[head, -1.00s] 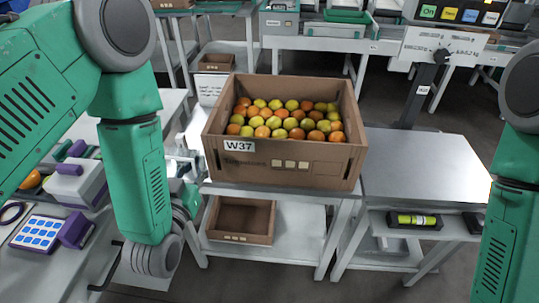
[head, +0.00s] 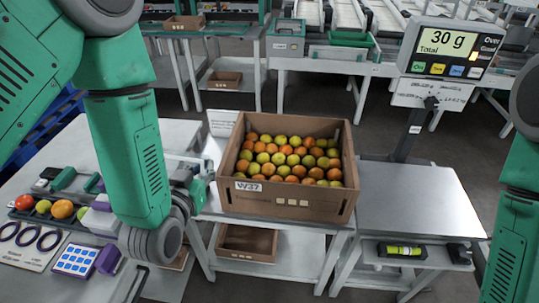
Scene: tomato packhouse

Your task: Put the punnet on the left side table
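The left side table (head: 35,172) is a light grey top at the left, partly behind my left arm. I cannot make out a punnet for certain. A dark narrow tray (head: 42,215) with red, green and orange fruit lies on the left side table. My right gripper is out of view; only its arm shows at the right edge.
A cardboard box (head: 285,203) marked W37, full of orange and yellow-green fruit, stands on the middle table. At right are a bare metal plate (head: 410,200) and a scale display (head: 450,50) reading 30 g. A blue keypad (head: 75,260) and dark rings (head: 22,237) lie at left.

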